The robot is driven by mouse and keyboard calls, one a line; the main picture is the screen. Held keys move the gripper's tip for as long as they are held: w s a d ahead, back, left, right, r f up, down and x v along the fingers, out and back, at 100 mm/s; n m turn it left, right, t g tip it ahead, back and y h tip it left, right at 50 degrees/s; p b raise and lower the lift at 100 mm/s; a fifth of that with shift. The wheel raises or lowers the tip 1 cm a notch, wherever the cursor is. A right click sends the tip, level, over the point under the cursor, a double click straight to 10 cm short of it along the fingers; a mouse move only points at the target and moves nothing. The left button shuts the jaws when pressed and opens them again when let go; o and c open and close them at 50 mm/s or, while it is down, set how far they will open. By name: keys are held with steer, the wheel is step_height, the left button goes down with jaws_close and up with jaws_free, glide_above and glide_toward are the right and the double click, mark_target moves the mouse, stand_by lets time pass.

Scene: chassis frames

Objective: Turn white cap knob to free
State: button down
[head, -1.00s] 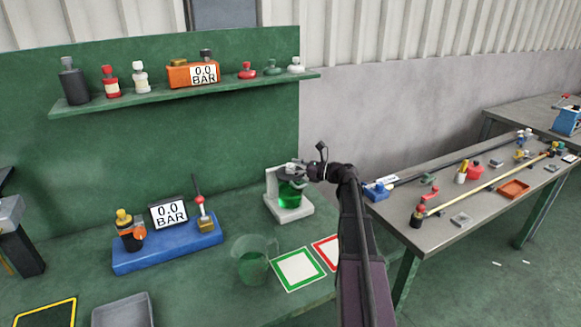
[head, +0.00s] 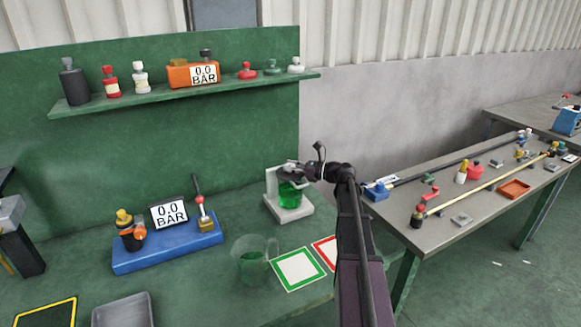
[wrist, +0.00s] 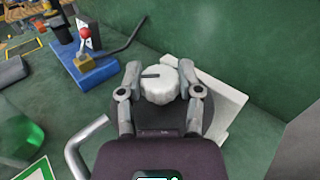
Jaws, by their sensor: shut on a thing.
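The white cap knob (wrist: 159,86) sits between my gripper's two fingers in the wrist view, with a dark line marked across its top left. My gripper (wrist: 160,92) is shut on it, one finger at each side. In the head view my gripper (head: 299,170) reaches in from the right over a flask of green liquid (head: 289,195), and it largely hides the knob there. The flask stands on a white holder (head: 294,214), which also shows behind the knob in the wrist view (wrist: 228,102).
A clear jug (head: 251,262) stands in front, beside a green-bordered square (head: 299,269) and a red-bordered one. A blue base with a gauge (head: 168,247) is to the left. A shelf (head: 150,101) with bottles and caps is above. A grey table (head: 470,200) is right.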

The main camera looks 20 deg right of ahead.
steer(key=shift+w+n, duration=0.1)
steer(key=shift+n, duration=0.2)
steer(key=n+g+y, duration=0.1)
steer(key=g, duration=0.1)
steer(key=n+g+y, duration=0.2)
steer(key=g, duration=0.1)
steer(key=shift+w, duration=0.15)
steer(key=shift+a+n+g+y, duration=0.1)
steer(key=shift+n+g+y, duration=0.7)
steer(key=shift+n+g, duration=1.55)
steer(key=shift+s+m+g, duration=0.2)
steer(key=shift+m+g, duration=0.05)
steer(key=shift+g, duration=0.3)
steer(key=shift+c, duration=1.3)
jaws_free()
steer(key=shift+a, duration=0.15)
steer(key=shift+s+m+t, duration=0.1)
steer(key=shift+m+t, duration=0.3)
steer(key=shift+t, duration=0.3)
